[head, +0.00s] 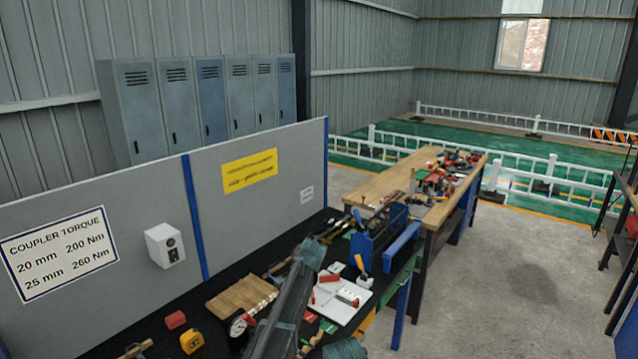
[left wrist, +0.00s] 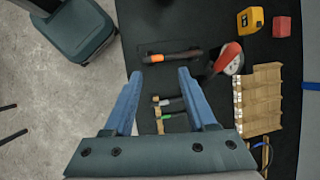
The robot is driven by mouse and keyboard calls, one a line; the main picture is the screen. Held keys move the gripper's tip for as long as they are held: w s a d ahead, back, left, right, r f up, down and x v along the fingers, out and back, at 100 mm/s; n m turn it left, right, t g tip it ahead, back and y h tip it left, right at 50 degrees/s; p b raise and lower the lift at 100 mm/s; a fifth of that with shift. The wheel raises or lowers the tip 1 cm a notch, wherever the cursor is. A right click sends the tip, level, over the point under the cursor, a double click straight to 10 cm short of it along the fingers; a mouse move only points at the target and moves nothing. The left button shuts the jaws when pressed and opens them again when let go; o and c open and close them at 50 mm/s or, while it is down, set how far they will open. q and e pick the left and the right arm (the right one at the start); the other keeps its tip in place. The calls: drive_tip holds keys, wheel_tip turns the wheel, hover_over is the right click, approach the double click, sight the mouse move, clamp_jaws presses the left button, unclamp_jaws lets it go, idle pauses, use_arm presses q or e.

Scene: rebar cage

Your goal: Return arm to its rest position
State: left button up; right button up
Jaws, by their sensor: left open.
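My left gripper (left wrist: 159,73) shows in the left wrist view with its two blue fingers spread apart and nothing between them. It points down over a black bench top (left wrist: 215,20). A dark tool with an orange-red end (left wrist: 172,57) lies just past the fingertips, apart from them as far as I can see. In the head view a dark grey-green arm link of mine (head: 285,308) slants over the near bench and hides part of it. The gripper's fingers cannot be made out there. My right gripper is not in view.
A red-and-white gauge (left wrist: 231,60), yellow tape measure (left wrist: 250,20), red block (left wrist: 282,27) and wooden slats (left wrist: 258,100) lie on the bench. A grey partition (head: 110,215) stands behind it. A blue rack (head: 375,240) and white tray (head: 338,303) are to the right. Open floor lies farther right.

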use_arm(q)
drive_tip(key=s+d+f+n+h+b, duration=0.1)
drive_tip(key=s+d+f+b, duration=0.1)
drive_tip(key=s, duration=0.7)
drive_tip(key=s+d+f+n+t+h+b, duration=0.1)
drive_tip(key=s+f+b, duration=0.3)
drive_tip(key=s, duration=0.6)
drive_tip(key=s+d+f+n+t+h+b, duration=0.1)
drive_tip(key=s+d+f+b, duration=0.1)
drive_tip(key=s+f, duration=0.5)
drive_tip(key=s+b, duration=0.1)
drive_tip(key=s, duration=0.1)
drive_tip(key=shift+s+d+n, duration=0.3)
drive_tip(key=shift+d+n, duration=0.05)
drive_tip(key=shift+n, duration=0.05)
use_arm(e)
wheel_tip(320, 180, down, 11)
use_arm(q)
drive_tip(key=shift+f, duration=0.1)
